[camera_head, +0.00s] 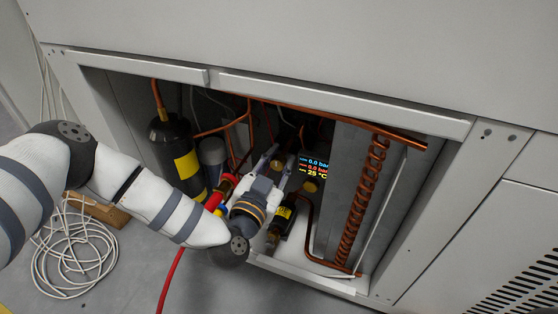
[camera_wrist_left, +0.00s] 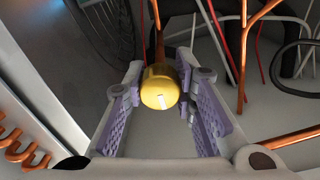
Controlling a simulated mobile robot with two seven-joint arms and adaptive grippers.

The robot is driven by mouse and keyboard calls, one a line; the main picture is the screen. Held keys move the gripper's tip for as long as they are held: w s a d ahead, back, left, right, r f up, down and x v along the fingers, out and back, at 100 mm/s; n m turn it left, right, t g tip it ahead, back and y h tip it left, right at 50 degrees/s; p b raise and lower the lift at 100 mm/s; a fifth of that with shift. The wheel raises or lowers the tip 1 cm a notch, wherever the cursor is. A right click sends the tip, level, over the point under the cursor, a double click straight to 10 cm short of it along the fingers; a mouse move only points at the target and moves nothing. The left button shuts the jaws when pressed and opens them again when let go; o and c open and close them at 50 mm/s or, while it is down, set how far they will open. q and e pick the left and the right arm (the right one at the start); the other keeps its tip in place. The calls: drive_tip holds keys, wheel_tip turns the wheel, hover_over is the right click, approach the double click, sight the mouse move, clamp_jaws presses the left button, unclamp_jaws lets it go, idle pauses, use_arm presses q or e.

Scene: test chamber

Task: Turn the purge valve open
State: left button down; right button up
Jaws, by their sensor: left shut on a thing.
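My left gripper (camera_head: 279,162) reaches into the open compartment with its fingers pointing away from me. In the left wrist view, a round brass-yellow knob (camera_wrist_left: 158,88) with a white mark on its face sits between the purple-padded fingers of the gripper (camera_wrist_left: 160,98). The gripper is shut on this knob, which appears to be the purge valve. In the head view the knob (camera_head: 279,164) shows small between the fingertips. How far it is turned is hard to tell. My right gripper is not in view.
A black cylinder (camera_head: 174,150) stands left, a copper coil (camera_head: 366,200) right. A red hose (camera_head: 172,280) runs below my arm. The compartment's top edge (camera_head: 340,103) is above.

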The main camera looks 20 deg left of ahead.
use_arm(q)
drive_tip(key=shift+n, duration=0.3)
drive_tip(key=n+p, duration=0.1)
drive_tip(key=n, duration=0.2)
drive_tip(key=shift+r, duration=0.15)
drive_tip(key=n+p, duration=0.1)
drive_tip(key=n, duration=0.3)
drive_tip(key=shift+n, duration=0.3)
drive_tip(key=n, duration=0.9)
drive_tip(key=shift+n, duration=0.4)
drive_tip(key=c, duration=1.3)
unclamp_jaws()
